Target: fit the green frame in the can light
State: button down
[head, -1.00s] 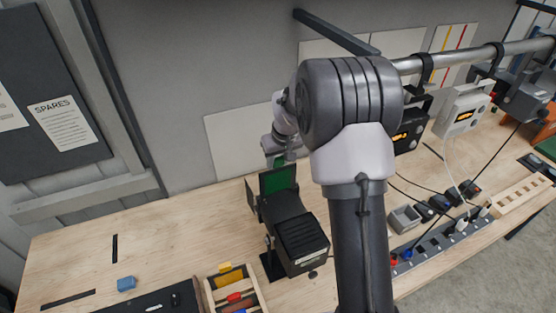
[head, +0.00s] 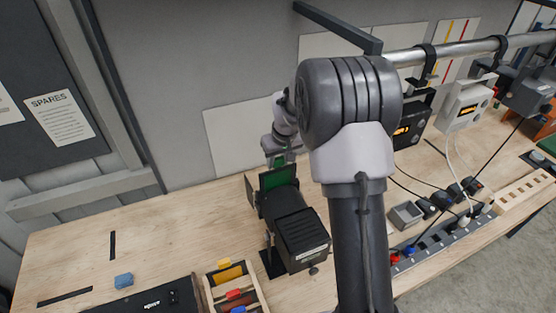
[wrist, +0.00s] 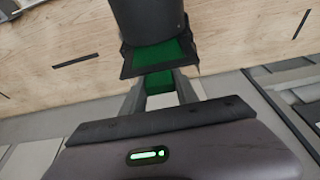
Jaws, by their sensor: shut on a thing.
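The can light (head: 300,232) is a black lamp standing on the bench in the head view, its front turned toward the wall. In the wrist view its dark barrel (wrist: 150,18) is at the top. The green frame (head: 278,179) is at the lamp's front. The green frame also shows in the wrist view (wrist: 158,53), with a dark edge across it and a green part between my fingers. My gripper (wrist: 160,88) is shut on that green part; in the head view my gripper (head: 280,159) is just above the lamp's front. I cannot tell whether the frame is fully seated.
A wooden rack (head: 236,291) with yellow, red and blue pieces stands left of the lamp. A power strip (head: 440,238) is at the right. The bench left of the lamp is mostly clear.

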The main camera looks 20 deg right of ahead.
aim_at(278, 179)
jog(key=shift+f+b, duration=3.95)
jog(key=shift+f, duration=0.7)
jog(key=c, duration=0.9)
grip_release()
jog(key=shift+o, duration=0.2)
jog(key=p+v, duration=0.1)
jog(key=v, duration=1.6)
jog(key=shift+r, duration=0.2)
